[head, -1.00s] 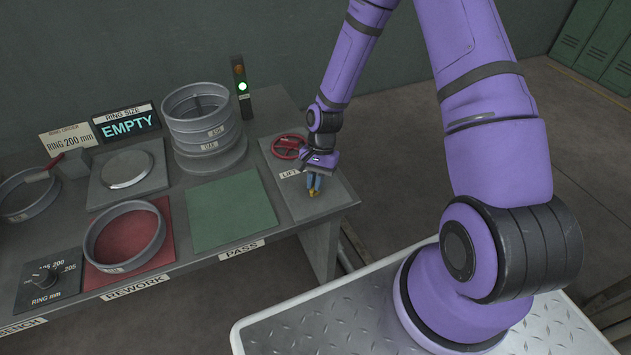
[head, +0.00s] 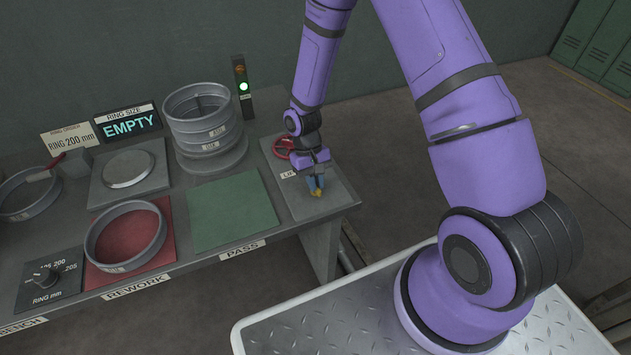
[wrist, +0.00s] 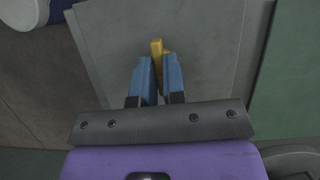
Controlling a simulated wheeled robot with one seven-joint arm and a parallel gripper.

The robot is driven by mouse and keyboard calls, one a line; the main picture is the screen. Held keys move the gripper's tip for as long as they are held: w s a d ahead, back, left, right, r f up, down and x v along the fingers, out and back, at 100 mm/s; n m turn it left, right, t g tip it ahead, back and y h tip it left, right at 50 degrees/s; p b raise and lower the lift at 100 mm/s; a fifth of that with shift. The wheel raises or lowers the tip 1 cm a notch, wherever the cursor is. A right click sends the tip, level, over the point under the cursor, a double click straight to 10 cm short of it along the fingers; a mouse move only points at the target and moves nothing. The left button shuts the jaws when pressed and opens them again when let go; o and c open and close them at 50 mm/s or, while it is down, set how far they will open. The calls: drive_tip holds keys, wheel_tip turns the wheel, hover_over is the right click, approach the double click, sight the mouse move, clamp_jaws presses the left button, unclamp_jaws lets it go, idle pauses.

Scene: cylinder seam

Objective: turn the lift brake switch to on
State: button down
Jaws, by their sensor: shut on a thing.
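The lift brake switch (wrist: 156,47) is a small yellow lever on the grey lift plate (wrist: 205,40). In the head view the yellow switch (head: 317,192) shows just below my fingertips. My gripper (wrist: 160,72) has blue fingers, nearly together, shut on the yellow lever, whose end sticks out beyond the fingertips in the wrist view. In the head view my gripper (head: 314,184) points down at the plate's front part. The fingers hide the lower part of the lever, and I cannot read any on or off marking.
A red handwheel (head: 283,147) stands on the plate behind my gripper, partly hidden. The green PASS mat (head: 230,215) lies to the left. Stacked grey rings (head: 205,130) and a signal lamp lit green (head: 242,86) stand further back.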

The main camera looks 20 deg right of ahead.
drive_tip(key=n+h, duration=0.1)
drive_tip(key=n, duration=0.3)
drive_tip(key=shift+s+f+n+h, duration=0.15)
drive_tip(key=shift+s+n+h, duration=0.15)
drive_tip(key=shift+s+h, duration=0.1)
drive_tip(key=shift+n+t+h, duration=0.5)
drive_tip(key=shift+n, duration=1.5)
drive_tip(key=c, duration=1.2)
unclamp_jaws()
drive_tip(key=shift+w, duration=0.1)
drive_tip(key=shift+w+a, duration=0.1)
drive_tip(key=shift+w+r, duration=0.1)
drive_tip(key=shift+r, duration=0.25)
drive_tip(key=v, duration=1)
drive_tip(key=shift+a, duration=0.15)
